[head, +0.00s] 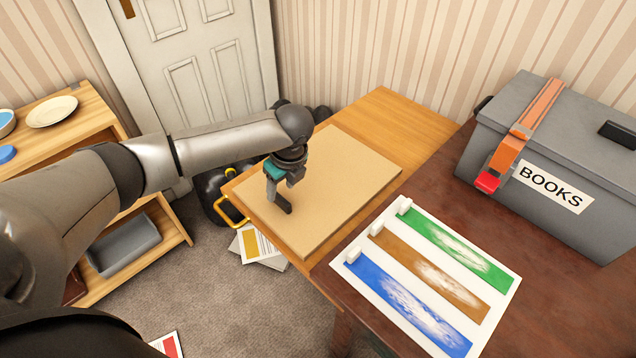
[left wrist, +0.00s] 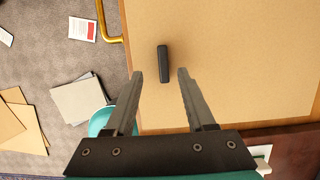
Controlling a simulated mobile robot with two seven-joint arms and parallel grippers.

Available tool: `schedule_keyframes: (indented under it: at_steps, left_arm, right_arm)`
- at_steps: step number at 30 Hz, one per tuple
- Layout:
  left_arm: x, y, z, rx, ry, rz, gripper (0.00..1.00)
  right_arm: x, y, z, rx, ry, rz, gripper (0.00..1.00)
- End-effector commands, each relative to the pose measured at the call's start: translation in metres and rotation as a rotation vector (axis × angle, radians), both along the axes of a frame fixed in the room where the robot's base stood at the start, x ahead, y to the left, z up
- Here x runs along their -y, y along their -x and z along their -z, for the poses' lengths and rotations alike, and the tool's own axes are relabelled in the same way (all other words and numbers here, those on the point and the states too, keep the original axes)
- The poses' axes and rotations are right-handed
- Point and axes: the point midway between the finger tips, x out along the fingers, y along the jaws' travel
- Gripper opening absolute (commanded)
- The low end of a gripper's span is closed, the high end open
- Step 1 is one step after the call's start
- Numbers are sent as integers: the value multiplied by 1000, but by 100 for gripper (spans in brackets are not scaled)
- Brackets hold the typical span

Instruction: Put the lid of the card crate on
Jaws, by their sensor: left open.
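A flat tan card-coloured panel (head: 345,175), which looks like the lid, lies on a light wooden table top. In the left wrist view the panel (left wrist: 240,60) has a short black handle (left wrist: 163,63) standing on it. My left gripper (head: 283,207) is over the near left part of the panel, pointing down. In the left wrist view the left gripper (left wrist: 160,75) is open, with the handle between and just beyond its fingertips, not gripped. I see no open card crate. My right gripper is not in view.
A dark table carries a board with green, brown and blue strips (head: 425,280) and a grey crate marked BOOKS (head: 560,150), closed and strapped. A yellow rail (head: 230,213) borders the light table. Papers (head: 257,245) lie on the floor. A shelf (head: 170,215) stands left.

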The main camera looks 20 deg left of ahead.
Motion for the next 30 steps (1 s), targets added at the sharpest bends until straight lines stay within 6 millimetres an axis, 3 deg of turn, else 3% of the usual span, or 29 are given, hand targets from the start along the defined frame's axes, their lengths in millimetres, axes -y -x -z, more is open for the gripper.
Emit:
schedule_keyframes:
  at_steps: [12, 21, 30]
  left_arm:
    - [-7, -8, 50, -1, -1, 0, 55]
    - [-8, -9, 51, 1, -1, 1, 54]
    - [-8, -9, 51, 1, 0, 1, 20]
  right_arm:
    - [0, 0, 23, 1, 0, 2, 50]
    - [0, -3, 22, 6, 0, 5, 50]
    - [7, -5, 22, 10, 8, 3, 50]
